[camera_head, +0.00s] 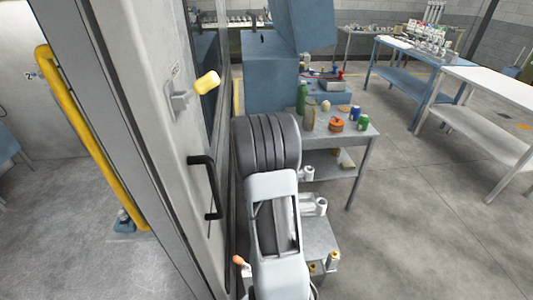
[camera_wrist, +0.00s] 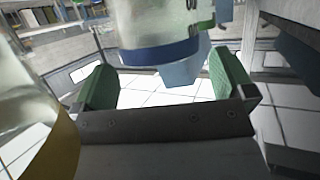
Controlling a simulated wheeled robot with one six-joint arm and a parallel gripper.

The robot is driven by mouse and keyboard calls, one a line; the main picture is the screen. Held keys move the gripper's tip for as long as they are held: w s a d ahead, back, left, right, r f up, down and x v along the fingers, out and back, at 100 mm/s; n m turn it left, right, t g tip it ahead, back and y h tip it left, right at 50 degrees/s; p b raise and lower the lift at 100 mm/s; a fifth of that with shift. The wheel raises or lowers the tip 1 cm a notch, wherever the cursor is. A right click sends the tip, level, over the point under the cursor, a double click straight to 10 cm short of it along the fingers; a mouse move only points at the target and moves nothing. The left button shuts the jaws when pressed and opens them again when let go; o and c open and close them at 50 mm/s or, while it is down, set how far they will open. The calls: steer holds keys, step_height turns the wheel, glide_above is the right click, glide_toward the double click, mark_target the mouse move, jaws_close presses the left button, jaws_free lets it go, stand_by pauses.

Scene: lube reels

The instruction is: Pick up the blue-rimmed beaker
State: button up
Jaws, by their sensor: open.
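The blue-rimmed beaker (camera_wrist: 158,22) is clear glass and shows at the top of the wrist view, cut off by the picture's edge. Its blue band (camera_wrist: 160,54) faces my gripper (camera_wrist: 163,76). A green piece shows at its right side. My gripper is open, with one green pad on each side and nothing clasped between them. The beaker appears in line with the gap, just beyond the fingertips; the exact depth is unclear. I cannot make out the beaker or my gripper in the head view.
A clear vessel with a yellow band (camera_wrist: 50,150) stands very close at the left of the wrist view. In the head view, a grey bench (camera_head: 368,133) holds bottles and tins.

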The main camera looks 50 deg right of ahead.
steer(key=x, duration=0.5)
steer(key=shift+s+f+p, duration=0.1)
steer(key=shift+p, duration=0.2)
steer(key=shift+s+a, duration=0.15)
steer(key=shift+a, duration=0.1)
steer(key=shift+c, duration=0.5)
steer(key=shift+s+a+r, duration=0.1)
steer(key=shift+a+r, duration=0.05)
steer(key=shift+r, duration=0.1)
steer(key=c, duration=0.3)
steer(key=shift+f, duration=0.1)
steer(key=c, duration=0.7)
